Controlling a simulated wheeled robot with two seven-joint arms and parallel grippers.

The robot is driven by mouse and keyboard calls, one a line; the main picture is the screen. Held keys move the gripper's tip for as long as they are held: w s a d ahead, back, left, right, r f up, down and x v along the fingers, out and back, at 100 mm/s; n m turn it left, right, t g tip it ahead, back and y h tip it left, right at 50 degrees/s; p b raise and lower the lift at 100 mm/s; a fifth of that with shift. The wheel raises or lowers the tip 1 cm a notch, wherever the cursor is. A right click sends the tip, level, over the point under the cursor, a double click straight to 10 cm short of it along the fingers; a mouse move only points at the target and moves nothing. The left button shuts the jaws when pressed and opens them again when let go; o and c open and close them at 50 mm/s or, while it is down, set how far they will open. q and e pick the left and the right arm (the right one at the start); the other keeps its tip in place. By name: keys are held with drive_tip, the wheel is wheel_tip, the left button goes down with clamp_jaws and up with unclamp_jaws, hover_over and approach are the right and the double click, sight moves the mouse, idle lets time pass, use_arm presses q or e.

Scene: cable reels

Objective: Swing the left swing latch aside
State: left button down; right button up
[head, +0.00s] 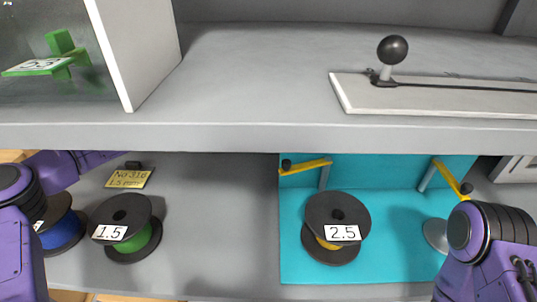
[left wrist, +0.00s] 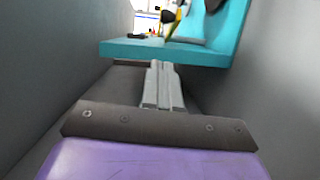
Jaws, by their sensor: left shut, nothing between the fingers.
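The left swing latch (head: 305,166) is a yellow bar with a black knob on a grey post, at the upper left corner of the teal holder (head: 300,268). A similar right latch (head: 449,177) stands at its right. In the left wrist view a yellow and black latch part (left wrist: 170,19) shows above the teal holder (left wrist: 135,47); I cannot tell which latch it is. My left gripper (left wrist: 160,66) is shut and empty, pointing towards the holder and apart from the latch. Its fingers are hidden in the head view. My right gripper is out of view.
A reel marked 2.5 (head: 322,211) stands in the holder. A reel marked 1.5 (head: 122,212) and a blue reel (head: 62,232) stand to the left, near a yellow label (head: 129,179). A grey shelf (head: 240,90) overhangs the back. Grey floor between reels and holder is clear.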

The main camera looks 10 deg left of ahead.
use_arm(q)
drive_tip(key=s+d+f+b, duration=0.1)
drive_tip(key=s+d+b, duration=0.2)
drive_tip(key=d, duration=0.7)
drive_tip(key=shift+s+b, duration=0.3)
drive_tip(key=shift+s, duration=0.7)
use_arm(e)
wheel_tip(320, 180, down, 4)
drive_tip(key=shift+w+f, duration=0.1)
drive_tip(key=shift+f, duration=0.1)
use_arm(q)
drive_tip(key=shift+a, duration=0.1)
drive_tip(key=a+p, duration=0.4)
drive_tip(key=a, duration=0.6)
drive_tip(key=shift+w+a+r, duration=0.2)
drive_tip(key=shift+w+a, duration=0.05)
drive_tip(key=shift+w, duration=0.2)
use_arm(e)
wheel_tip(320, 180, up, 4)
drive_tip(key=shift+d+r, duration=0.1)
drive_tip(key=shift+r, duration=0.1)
